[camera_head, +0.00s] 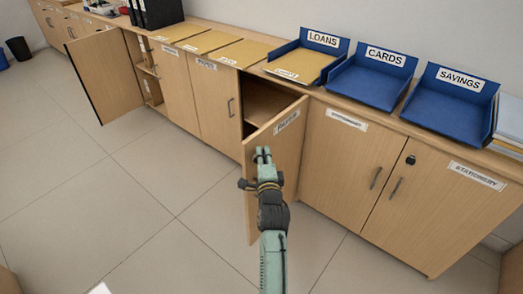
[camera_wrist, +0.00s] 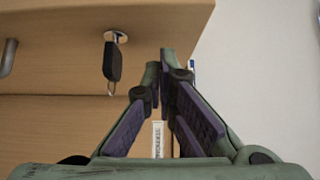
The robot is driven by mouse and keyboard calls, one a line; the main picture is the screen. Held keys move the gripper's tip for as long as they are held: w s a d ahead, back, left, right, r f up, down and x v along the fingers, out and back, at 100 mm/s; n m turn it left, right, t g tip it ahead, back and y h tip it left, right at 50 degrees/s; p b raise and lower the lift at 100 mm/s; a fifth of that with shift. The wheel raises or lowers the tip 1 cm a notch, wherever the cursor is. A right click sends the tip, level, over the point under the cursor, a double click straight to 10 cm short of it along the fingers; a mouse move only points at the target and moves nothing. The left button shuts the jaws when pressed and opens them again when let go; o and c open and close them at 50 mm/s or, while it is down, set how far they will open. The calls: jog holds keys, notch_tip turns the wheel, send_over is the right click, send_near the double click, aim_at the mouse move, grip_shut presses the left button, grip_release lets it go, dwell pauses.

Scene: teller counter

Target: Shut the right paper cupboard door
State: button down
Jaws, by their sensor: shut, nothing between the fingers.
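The right paper cupboard door (camera_head: 286,150) stands open, swung out from the counter front, with a PAPER label on its top. The cupboard opening (camera_head: 264,104) shows a bare shelf inside. My gripper (camera_head: 263,152) is shut and empty, and overlaps the door's outer face in the head view. I cannot tell whether it touches the door. In the wrist view the closed fingers (camera_wrist: 166,62) meet at the centre with nothing between them. The door's handle is not visible, and my gripper hides part of the door.
Another cupboard door (camera_head: 105,75) stands open at left. Closed stationery doors (camera_head: 345,155) are at right. A key with a black tag (camera_wrist: 113,60) hangs from a lock in the wrist view. Blue trays (camera_head: 370,85) line the counter top. Tiled floor (camera_head: 130,200) is clear at left.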

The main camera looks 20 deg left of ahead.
jog(key=shift+w+a, duration=0.15)
jog(key=shift+a, duration=0.2)
